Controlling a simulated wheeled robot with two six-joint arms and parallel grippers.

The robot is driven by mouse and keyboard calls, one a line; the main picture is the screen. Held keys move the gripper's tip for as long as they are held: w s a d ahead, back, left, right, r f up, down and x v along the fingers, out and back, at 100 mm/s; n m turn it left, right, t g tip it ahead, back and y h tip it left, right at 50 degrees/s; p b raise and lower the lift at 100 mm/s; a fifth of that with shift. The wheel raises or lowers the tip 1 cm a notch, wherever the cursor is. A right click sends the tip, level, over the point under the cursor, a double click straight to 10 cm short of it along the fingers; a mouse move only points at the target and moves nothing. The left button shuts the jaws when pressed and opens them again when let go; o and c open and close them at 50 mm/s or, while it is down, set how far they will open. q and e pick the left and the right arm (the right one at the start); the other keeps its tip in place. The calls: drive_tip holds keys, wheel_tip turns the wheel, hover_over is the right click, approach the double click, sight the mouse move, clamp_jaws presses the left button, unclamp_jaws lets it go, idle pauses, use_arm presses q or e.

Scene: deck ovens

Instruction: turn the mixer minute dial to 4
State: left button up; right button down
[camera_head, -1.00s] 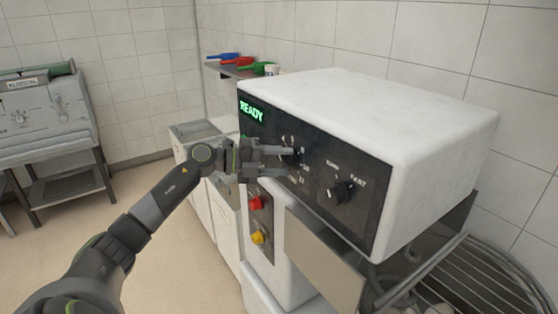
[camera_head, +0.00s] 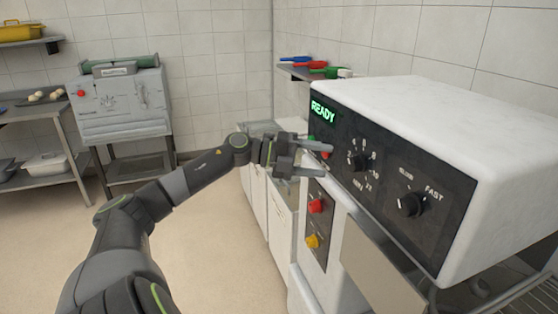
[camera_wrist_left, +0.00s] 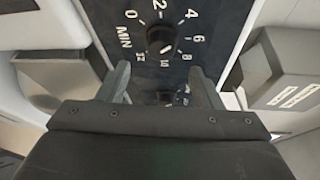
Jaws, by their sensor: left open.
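The mixer minute dial (camera_head: 357,160) is a black round knob on the mixer's dark front panel, ringed by white numbers. The wrist view shows the dial (camera_wrist_left: 160,40) with numbers from 0 to 12 and the word MIN around it. A small light mark shows low on the knob, but I cannot tell exactly which number it points to. My left gripper (camera_head: 325,160) is open and empty, just left of the dial and apart from it. In the wrist view its fingertips (camera_wrist_left: 160,78) are spread below the dial. My right gripper is not in view.
The white mixer (camera_head: 430,115) has a green READY display (camera_head: 323,112), a speed dial (camera_head: 411,204) marked FAST, a red button (camera_head: 316,206) and a yellow button (camera_head: 312,241). A shelf with coloured scoops (camera_head: 318,68) is behind. The floor to the left is open.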

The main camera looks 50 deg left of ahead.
use_arm(q)
drive_tip(key=v, duration=0.9)
drive_tip(key=shift+s+a, duration=0.2)
drive_tip(key=shift+a, duration=0.05)
drive_tip(key=shift+r, duration=0.1)
